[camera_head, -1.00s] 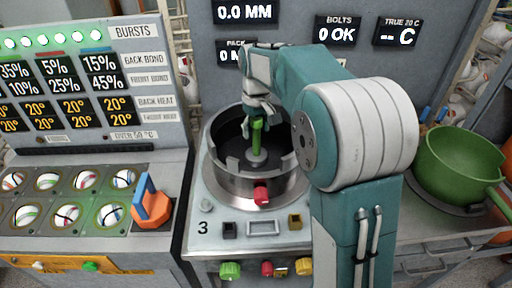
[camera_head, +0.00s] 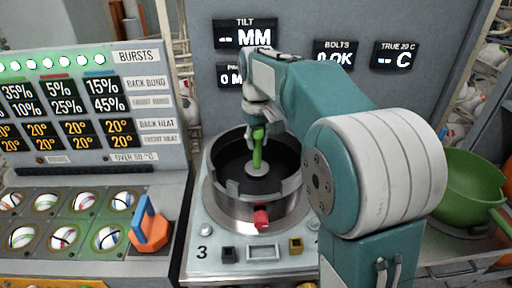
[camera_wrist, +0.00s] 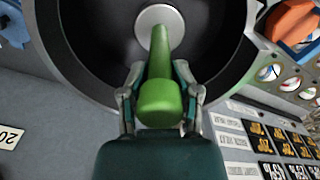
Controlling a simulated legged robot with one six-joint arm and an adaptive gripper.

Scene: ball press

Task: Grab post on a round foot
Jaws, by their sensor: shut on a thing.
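The post on a round foot is a green handle (camera_head: 258,150) rising from a pale grey round foot (camera_head: 258,169), inside the dark metal pot of the press. My gripper (camera_head: 257,132) is above the pot with its fingers around the upper part of the post. In the wrist view my gripper (camera_wrist: 160,102) has a finger on each side of the green post (camera_wrist: 162,68), shut on it. The round foot (camera_wrist: 158,25) shows at the top of the wrist view, over the dark pot floor. I cannot tell whether the foot touches that floor.
The metal pot rim (camera_head: 262,208) with its raised tabs surrounds the post. A red knob (camera_head: 261,218) sits at its front. A green pan (camera_head: 468,185) is at right.

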